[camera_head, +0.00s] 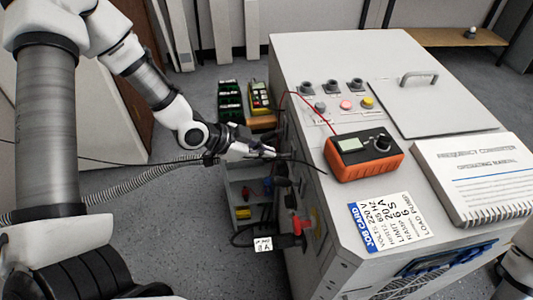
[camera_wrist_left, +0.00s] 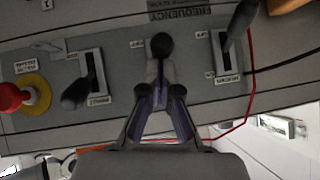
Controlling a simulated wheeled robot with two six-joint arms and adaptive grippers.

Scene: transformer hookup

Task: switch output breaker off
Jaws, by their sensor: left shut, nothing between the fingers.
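My left gripper (camera_head: 262,152) reaches in from the left to the side panel of the grey cabinet (camera_head: 330,62). In the left wrist view its fingers (camera_wrist_left: 161,92) are shut with nothing between them, in front of the panel. A lever with a black ball knob (camera_wrist_left: 161,45) shows just beyond the fingertips; its lower part is hidden, and I cannot tell whether they touch. Another dark lever (camera_wrist_left: 78,92) in a slot is to the left, and a third lever (camera_wrist_left: 240,22) is at the upper right. The labels are too blurred to tell which is the output breaker. My right gripper is not in view.
A red emergency knob (camera_wrist_left: 10,97) with a yellow collar is at the panel's left. An orange meter (camera_head: 363,158), a job card (camera_head: 390,222) and a manual (camera_head: 478,175) lie on the cabinet top. Cables and a red wire run near my left gripper.

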